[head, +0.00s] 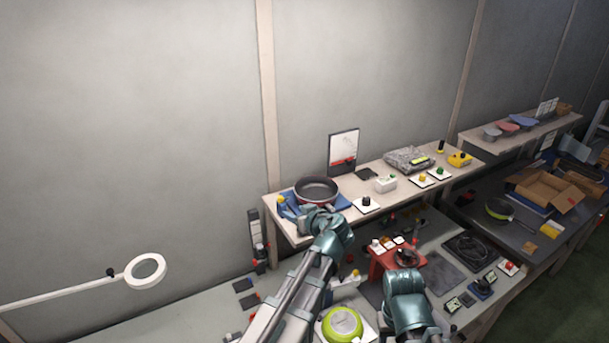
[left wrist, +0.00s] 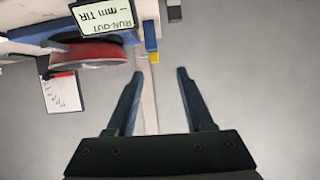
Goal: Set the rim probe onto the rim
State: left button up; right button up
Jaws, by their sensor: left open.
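A dark pan with a red outside (head: 316,190) sits on a blue run-out fixture (head: 343,203) on the raised shelf. In the left wrist view the red pan (left wrist: 88,50) is at upper left, beside a display (left wrist: 103,17) reading RUN-OUT, mm TIR. A small blue piece with a yellow end (left wrist: 151,43), perhaps the rim probe, stands right of the pan, apart from it. My left gripper (left wrist: 160,75) is open and empty, its fingertips below that piece in the picture. In the head view my left wrist covers the fixture's near side. My right gripper is hidden beyond its arm.
The shelf (head: 290,235) also holds a black knob on a white plate (head: 366,203), a white box (head: 386,183) and a grey bundle (head: 408,158). A framed board (head: 343,152) stands behind. A green pan (head: 342,324) lies on the lower bench.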

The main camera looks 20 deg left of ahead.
aim_at(281, 196)
pick_arm(q)
jog(key=shift+t, duration=0.3)
jog(key=b+x, duration=0.1)
jog(key=x, duration=0.3)
jog(key=w+r+b+x, duration=0.1)
jog(key=b+x, duration=0.1)
jog(key=x, duration=0.2)
jog(key=b+x, duration=0.1)
jog(key=x, duration=0.3)
jog(key=shift+w+r+b, duration=0.15)
jog(key=shift+w+b, duration=0.25)
jog(key=shift+w+a, duration=0.35)
jog(key=shift+a, duration=0.15)
pick_arm(e)
jog(key=shift+w+d+f, duration=0.15)
jog(key=shift+f, duration=0.9)
jog(key=shift+w+d+f, duration=0.1)
jog(key=shift+d+f, duration=0.05)
jog(key=shift+f, duration=0.9)
pick_arm(q)
grip_shut()
